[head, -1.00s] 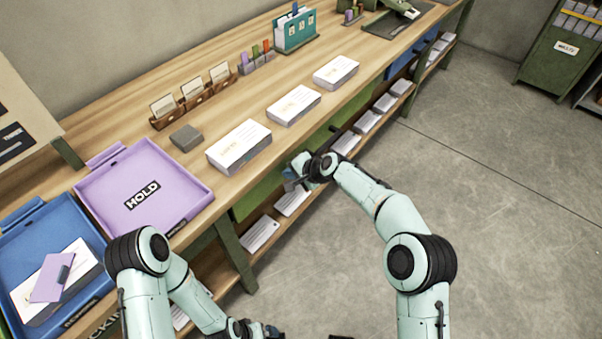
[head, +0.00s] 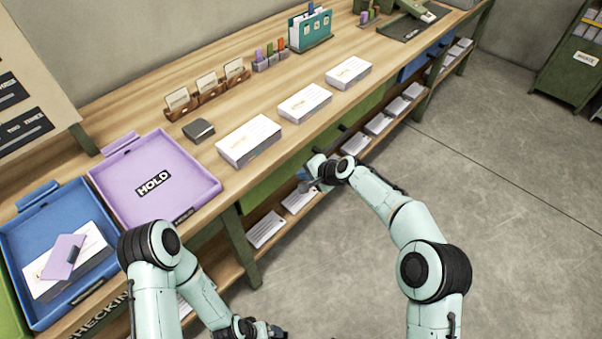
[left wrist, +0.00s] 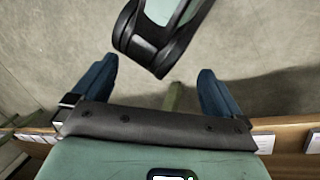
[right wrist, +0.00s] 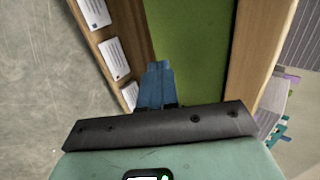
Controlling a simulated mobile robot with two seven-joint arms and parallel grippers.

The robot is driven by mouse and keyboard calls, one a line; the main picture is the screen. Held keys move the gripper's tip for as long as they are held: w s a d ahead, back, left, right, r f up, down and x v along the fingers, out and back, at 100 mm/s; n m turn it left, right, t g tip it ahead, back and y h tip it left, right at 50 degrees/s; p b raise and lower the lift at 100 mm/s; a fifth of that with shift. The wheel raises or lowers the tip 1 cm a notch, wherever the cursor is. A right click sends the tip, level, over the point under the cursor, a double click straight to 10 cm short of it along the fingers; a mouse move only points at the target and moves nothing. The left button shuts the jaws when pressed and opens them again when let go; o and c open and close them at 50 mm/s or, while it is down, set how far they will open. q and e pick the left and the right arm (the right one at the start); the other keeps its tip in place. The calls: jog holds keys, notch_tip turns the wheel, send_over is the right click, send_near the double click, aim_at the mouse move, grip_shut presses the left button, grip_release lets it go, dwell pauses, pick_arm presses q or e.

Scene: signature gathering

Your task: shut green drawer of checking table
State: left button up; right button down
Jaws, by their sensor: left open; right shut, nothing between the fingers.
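The green drawer (head: 268,190) has its long green front under the edge of the checking table (head: 222,180). Its front looks about level with the table edge, but I cannot tell whether a small gap is left. My right gripper (head: 304,182) is shut and empty at the drawer front, with a dark handle bar just beyond it. In the right wrist view the blue fingertips (right wrist: 158,68) are together beside the green front (right wrist: 190,50); contact is unclear. My left gripper (left wrist: 158,80) is open and empty, low in front of the table.
A purple HOLD tray (head: 120,200) and a blue tray (head: 22,240) stand on the left of the tabletop. Several card stacks (head: 250,140) line its front edge. A lower shelf holds more stacks (head: 266,229). The floor (head: 480,180) to the right is clear.

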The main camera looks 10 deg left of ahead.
pick_arm(q)
jog(key=shift+s+d+r+g+p, duration=0.15)
jog(key=shift+s+d+r+p, duration=0.25)
jog(key=shift+s, duration=0.2)
jog(key=shift+s+d+r+g+p, duration=0.15)
jog(key=shift+s+d+r+p, duration=0.1)
jog(key=shift+s+r, duration=0.25)
pick_arm(e)
jog(key=v, duration=1)
jog(key=shift+s+d, duration=0.25)
jog(key=shift+d, duration=0.2)
jog(key=shift+f, duration=0.15)
